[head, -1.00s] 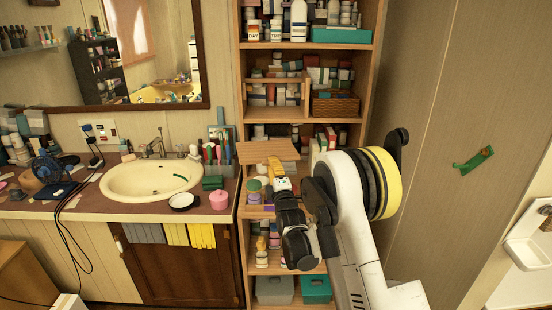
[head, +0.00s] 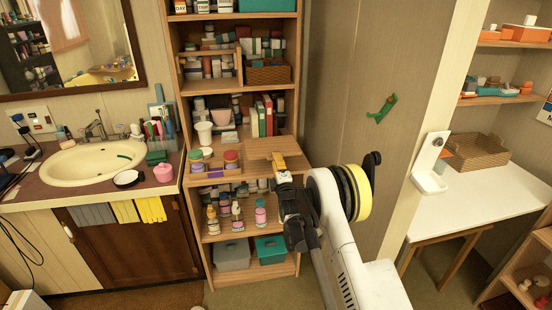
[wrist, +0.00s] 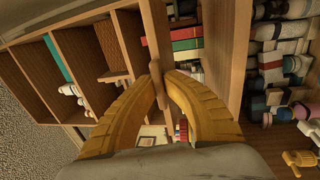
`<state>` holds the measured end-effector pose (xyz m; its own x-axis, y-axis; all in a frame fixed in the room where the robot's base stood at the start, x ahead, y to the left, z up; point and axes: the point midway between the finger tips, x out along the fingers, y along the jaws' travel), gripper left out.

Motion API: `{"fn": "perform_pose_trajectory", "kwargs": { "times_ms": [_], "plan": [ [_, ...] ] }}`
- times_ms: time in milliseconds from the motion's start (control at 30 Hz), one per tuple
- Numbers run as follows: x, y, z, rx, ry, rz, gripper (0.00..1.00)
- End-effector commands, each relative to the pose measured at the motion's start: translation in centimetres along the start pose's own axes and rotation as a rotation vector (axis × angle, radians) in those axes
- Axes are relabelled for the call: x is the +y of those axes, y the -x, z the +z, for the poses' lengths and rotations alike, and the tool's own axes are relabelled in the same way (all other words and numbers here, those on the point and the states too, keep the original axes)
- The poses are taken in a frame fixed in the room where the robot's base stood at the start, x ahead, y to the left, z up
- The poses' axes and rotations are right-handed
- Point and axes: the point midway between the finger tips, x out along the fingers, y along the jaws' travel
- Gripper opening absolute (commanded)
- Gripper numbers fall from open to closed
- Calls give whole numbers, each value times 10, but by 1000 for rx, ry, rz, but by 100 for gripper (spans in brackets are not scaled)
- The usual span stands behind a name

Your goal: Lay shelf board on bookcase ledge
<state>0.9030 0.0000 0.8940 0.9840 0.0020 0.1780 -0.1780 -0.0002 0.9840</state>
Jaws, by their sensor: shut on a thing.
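The shelf board (head: 263,147) is a flat, light-brown wooden panel. In the head view it is in front of the right part of the bookcase (head: 301,95), level with the bottom of the book compartment. My gripper (head: 278,160) is shut on its near edge with yellow fingers. In the wrist view my gripper (wrist: 160,82) pinches the board (wrist: 158,88), which shows as a thin strip between the fingertips. The bookcase ledge (head: 222,176) juts out below and left of the board. I cannot tell whether the board touches the bookcase.
Small jars (head: 231,158) stand on the ledge, left of the board. Green and red books (head: 262,117) stand behind it. Bottles (head: 237,217) stand one shelf down, with grey and teal bins (head: 270,248) below. A sink counter lies left, a wall panel right.

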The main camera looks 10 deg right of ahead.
Motion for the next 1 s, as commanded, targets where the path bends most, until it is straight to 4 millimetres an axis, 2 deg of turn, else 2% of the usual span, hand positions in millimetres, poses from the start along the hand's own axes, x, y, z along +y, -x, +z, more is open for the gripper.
{"fn": "perform_pose_trajectory", "kwargs": {
  "times_ms": [267, 1000],
  "plan": [
    [-2, 2, 1, 0, 1, 1, 0],
    [-69, 14, 1, 0, 0, 1, 0]
  ]
}}
